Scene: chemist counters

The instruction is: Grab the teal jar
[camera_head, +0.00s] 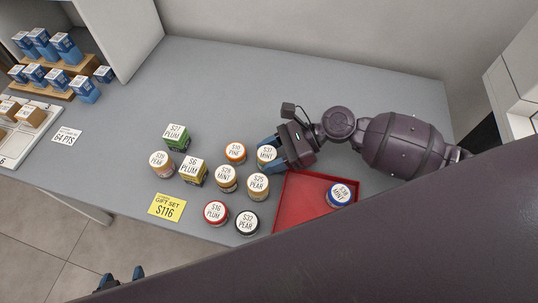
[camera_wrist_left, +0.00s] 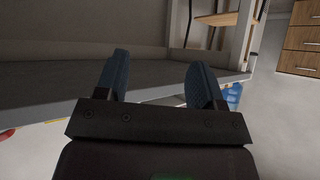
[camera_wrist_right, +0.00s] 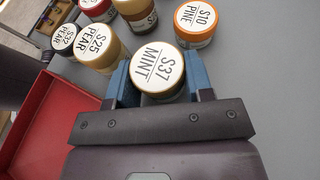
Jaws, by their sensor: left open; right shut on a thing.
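My right gripper (camera_head: 270,156) is shut on a round jar with a white lid label reading MINT (camera_head: 266,153), at the back right of the jar group. In the right wrist view the label reads S37 MINT (camera_wrist_right: 157,68), and the blue fingers (camera_wrist_right: 158,82) stand on both sides of the jar. Its rim looks tan there; no clear teal shows on it or on any other jar. My left gripper (camera_head: 122,278) is open and empty, low at the bottom left, off the counter; its two spread fingers show in the left wrist view (camera_wrist_left: 160,85).
Close by stand an orange-rimmed jar (camera_head: 235,152), a red-rimmed jar (camera_head: 215,212), a black-rimmed jar (camera_head: 246,222) and several others. A red tray (camera_head: 300,200) to the right holds a blue-rimmed jar (camera_head: 341,193). The counter (camera_head: 220,85) is clear behind the group.

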